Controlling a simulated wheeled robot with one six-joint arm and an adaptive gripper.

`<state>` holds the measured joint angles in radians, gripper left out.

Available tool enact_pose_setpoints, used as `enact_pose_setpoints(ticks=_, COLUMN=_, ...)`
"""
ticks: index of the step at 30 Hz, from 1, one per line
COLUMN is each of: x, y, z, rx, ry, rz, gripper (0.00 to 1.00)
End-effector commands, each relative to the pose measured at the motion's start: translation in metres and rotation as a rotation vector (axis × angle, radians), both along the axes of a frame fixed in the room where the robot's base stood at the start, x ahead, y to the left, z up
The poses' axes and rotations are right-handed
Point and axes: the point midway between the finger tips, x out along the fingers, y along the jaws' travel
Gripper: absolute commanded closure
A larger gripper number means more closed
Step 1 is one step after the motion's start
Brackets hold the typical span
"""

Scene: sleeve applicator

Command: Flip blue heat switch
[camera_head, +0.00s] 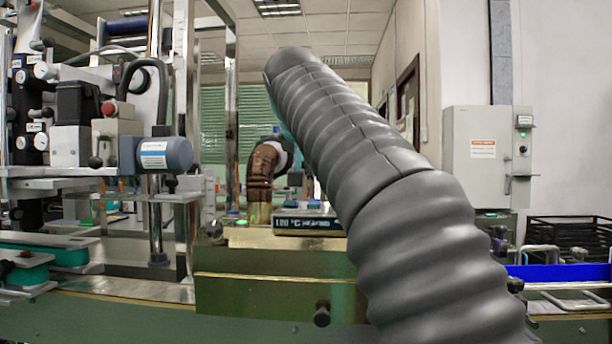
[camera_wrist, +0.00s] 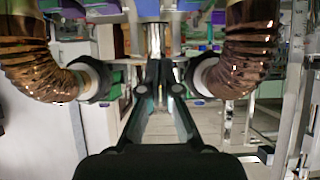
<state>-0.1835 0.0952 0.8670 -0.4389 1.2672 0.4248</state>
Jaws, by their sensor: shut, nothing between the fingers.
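A control box with a lit display (camera_head: 308,226) stands in the middle of the head view. A small blue part (camera_head: 312,204) shows just above the display and may be the blue heat switch. It is too small to tell which way it is set. My gripper (camera_wrist: 157,66) reaches forward in the wrist view, with its fingers shut and empty. It points between two brown ribbed hoses, the left hose (camera_wrist: 32,60) and the right hose (camera_wrist: 245,50). Blue surfaces show beyond the fingertips, but no switch can be made out there. The gripper itself cannot be made out in the head view.
A large grey ribbed tube (camera_head: 400,200) crosses the head view and hides the area right of the display. A brown hose (camera_head: 262,172) rises left of the display. Machine parts (camera_head: 100,130) crowd the left. A grey cabinet (camera_head: 478,158) hangs at right.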

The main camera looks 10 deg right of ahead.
Motion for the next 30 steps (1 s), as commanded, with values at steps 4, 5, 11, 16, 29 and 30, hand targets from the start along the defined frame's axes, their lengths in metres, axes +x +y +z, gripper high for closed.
enact_pose_setpoints(ticks=4, x=-0.028, y=0.009, z=0.01, rx=0.002, ry=-0.003, rz=0.003, gripper=1.0)
enact_pose_setpoints(ticks=5, x=-0.033, y=0.011, z=0.013, rx=0.002, ry=-0.004, rz=0.003, gripper=1.0)
enact_pose_setpoints(ticks=11, x=-0.065, y=0.021, z=0.025, rx=0.001, ry=-0.001, rz=0.002, gripper=1.0)
enact_pose_setpoints(ticks=16, x=-0.082, y=0.027, z=0.032, rx=0.002, ry=-0.002, rz=0.001, gripper=1.0)
enact_pose_setpoints(ticks=29, x=-0.089, y=0.029, z=0.034, rx=0.001, ry=0.0, rz=-0.001, gripper=1.0)
enact_pose_setpoints(ticks=30, x=-0.089, y=0.029, z=0.034, rx=0.001, ry=0.0, rz=-0.001, gripper=1.0)
